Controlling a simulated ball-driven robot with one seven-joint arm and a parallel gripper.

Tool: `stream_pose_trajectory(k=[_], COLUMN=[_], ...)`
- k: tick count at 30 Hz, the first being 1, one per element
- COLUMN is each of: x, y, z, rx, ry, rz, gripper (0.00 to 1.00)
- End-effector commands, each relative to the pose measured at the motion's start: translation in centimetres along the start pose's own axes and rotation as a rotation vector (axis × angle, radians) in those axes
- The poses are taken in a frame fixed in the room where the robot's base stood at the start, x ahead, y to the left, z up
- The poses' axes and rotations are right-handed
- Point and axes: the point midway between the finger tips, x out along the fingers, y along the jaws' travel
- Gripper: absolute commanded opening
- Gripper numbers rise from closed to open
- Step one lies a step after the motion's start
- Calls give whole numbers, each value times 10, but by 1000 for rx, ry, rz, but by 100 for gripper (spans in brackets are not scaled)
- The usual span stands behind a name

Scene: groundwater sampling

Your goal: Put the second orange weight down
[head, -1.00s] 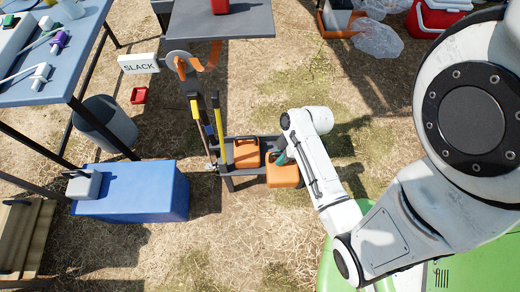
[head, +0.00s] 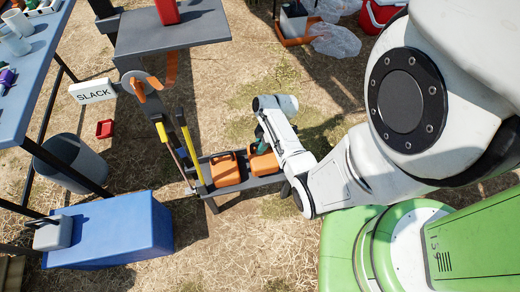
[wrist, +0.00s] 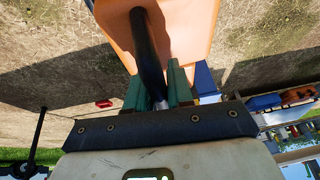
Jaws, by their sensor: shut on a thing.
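One orange weight (head: 225,170) sits in the dark grey rack (head: 225,188), left of my gripper. The second orange weight (head: 264,163) is over the right part of the rack, beside the first and looking slightly tilted. My gripper (head: 260,138) is shut on its handle. In the wrist view, the green fingers of my gripper (wrist: 157,82) close around the black handle (wrist: 150,50), with the orange body (wrist: 190,25) beyond. I cannot tell whether the held weight touches the rack floor; its underside is hidden.
Yellow-handled tools (head: 189,150) stand at the rack's left end. A blue box (head: 110,230) and a grey bin (head: 72,165) are farther left. A grey table (head: 175,35) stands beyond the rack. Dry grass is open around the rack.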

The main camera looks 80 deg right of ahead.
Motion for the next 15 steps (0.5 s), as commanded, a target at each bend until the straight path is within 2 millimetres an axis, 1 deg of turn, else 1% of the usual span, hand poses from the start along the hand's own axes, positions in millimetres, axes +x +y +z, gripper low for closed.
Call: stream_pose_trajectory(k=[1,5,7,9,12,15], x=[1,4,8,18,28,33], y=[4,8,12,11,12,13], z=[1,3,7,10,14,16], rx=[-1,-2,0,1,0,-1], ry=[1,1,0,1,1,1], rz=[3,5,4,2,2,4], gripper=[0,0,0,0,0,0])
